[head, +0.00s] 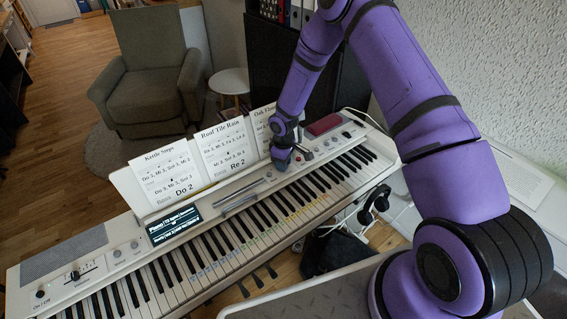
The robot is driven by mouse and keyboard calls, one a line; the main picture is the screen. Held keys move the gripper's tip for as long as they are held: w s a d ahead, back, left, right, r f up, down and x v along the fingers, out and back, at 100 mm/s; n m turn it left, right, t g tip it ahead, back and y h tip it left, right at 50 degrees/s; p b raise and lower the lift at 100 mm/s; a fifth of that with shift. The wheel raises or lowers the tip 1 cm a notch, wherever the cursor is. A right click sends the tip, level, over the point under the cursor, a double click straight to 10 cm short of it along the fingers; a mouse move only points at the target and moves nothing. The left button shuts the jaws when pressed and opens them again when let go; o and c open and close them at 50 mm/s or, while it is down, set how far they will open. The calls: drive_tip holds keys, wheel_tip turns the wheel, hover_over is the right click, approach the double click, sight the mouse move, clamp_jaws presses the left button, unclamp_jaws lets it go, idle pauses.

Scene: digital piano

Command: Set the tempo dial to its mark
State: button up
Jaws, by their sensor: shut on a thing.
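The white digital piano (128,255) runs from the lower left to the upper right. My gripper (282,166) is down at its control panel, right of the middle, below the third music sheet. It is shut on a small control there, which I take to be the tempo dial. The gripper hides most of that control, so its pointer and mark cannot be made out. The lit display (174,224) is on the panel to the left, with text too small to read surely.
Music sheets (168,177) stand on the rest behind the panel, close to my gripper. A slider (83,273) is on the left panel and a dark red pad (323,124) on the right. Headphones (375,203) hang at the front. An armchair (150,85) and stool (229,82) stand behind.

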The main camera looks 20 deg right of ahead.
drive_tip(key=shift+n, duration=0.9)
drive_tip(key=o, duration=0.9)
